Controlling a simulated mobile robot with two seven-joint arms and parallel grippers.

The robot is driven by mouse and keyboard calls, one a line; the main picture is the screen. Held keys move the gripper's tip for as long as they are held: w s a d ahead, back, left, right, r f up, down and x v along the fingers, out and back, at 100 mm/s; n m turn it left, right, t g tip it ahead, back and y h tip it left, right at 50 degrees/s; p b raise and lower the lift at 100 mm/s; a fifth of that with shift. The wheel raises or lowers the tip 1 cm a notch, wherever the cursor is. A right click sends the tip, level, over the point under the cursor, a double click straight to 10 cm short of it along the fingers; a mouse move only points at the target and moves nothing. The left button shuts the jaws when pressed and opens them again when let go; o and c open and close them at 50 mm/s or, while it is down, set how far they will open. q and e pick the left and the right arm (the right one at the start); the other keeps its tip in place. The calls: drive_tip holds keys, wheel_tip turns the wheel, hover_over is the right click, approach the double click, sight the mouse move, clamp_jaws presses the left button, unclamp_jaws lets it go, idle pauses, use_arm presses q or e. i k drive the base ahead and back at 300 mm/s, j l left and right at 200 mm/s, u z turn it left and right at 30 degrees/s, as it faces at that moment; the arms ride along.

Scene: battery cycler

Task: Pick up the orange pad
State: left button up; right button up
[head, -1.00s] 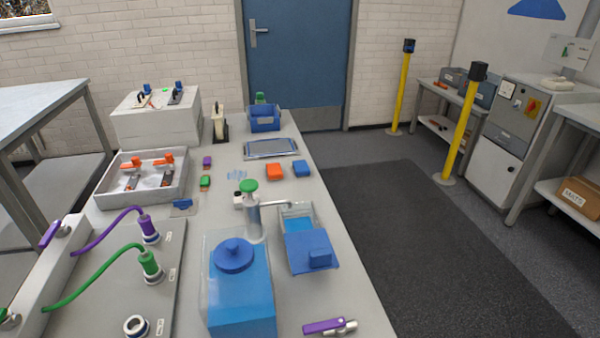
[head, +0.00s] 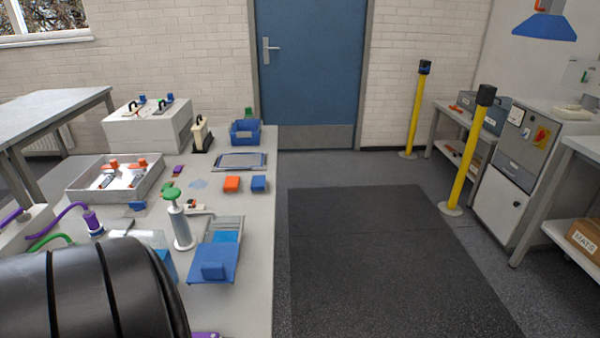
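The orange pad (head: 232,184) is a small block lying on the grey-white table, near its right edge. A blue pad (head: 259,184) of similar size lies just to its right, with a small gap. A grey-framed tray (head: 240,162) lies flat behind both. A large black ribbed part, which looks like my own arm, fills the lower left of the view and hides the front of the table. Neither gripper shows in the head view.
A pump bottle (head: 180,225) with a green top and a container with a blue lid (head: 212,264) stand in front of the pad. A blue bin (head: 245,133) stands at the back. A white tray (head: 85,180) is to the left. Dark floor matting (head: 370,250) lies clear to the right.

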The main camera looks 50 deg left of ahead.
sight(232, 184)
drive_tip(key=i+l+u, duration=0.1)
drive_tip(key=i+u, duration=0.25)
drive_tip(key=i+l+u, duration=0.2)
drive_tip(key=i+u, duration=0.2)
drive_tip(key=i, duration=0.15)
drive_tip(key=i+l+u, duration=0.35)
